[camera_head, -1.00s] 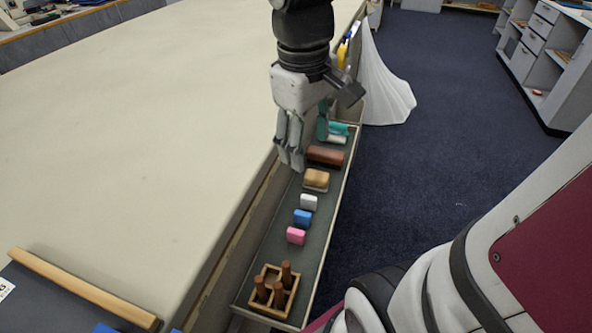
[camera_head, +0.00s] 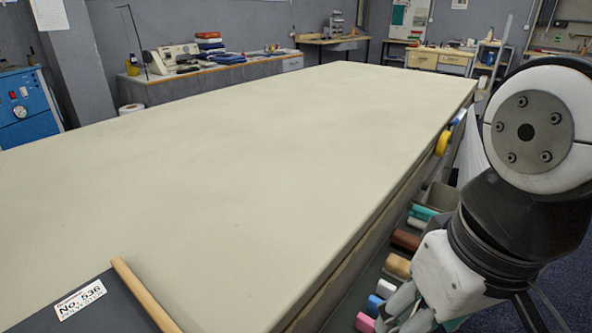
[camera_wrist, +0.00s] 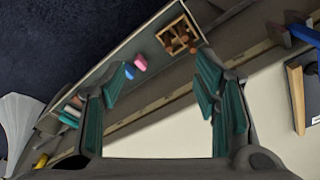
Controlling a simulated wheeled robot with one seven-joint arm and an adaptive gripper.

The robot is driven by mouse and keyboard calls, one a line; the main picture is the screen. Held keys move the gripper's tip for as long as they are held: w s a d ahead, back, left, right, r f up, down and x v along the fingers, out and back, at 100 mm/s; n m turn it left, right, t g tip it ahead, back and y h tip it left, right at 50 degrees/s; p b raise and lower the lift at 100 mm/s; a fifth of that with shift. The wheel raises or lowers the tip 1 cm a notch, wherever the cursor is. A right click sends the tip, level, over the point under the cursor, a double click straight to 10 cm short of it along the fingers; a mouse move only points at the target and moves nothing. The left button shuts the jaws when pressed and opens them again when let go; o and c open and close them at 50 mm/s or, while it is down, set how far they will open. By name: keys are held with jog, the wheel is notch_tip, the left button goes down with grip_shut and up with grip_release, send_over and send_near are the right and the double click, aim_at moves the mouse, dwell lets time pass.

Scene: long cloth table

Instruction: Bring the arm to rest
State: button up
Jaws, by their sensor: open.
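My gripper (camera_head: 402,312) hangs low at the right of the head view, beside the long table's edge and over the side tray. It partly hides the tray there. In the wrist view my gripper (camera_wrist: 160,92) has its teal-padded fingers spread wide at left and right, with nothing between them. The arm is folded close to the head camera at the right.
The long cloth table (camera_head: 250,150) has a clear top, apart from a dark labelled board (camera_head: 85,305) at the near left. The tray holds a pink block (camera_wrist: 140,62), a blue block (camera_wrist: 129,71), a wooden peg holder (camera_wrist: 178,40) and several other items.

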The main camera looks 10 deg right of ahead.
notch_tip(320, 180, up, 14)
jog(key=t+p, duration=0.2)
jog(key=p, duration=1.1)
jog(key=shift+d+r+t, duration=0.15)
jog(key=shift+r+t, duration=0.1)
jog(key=shift+t, duration=0.05)
jog(key=shift+w, duration=0.1)
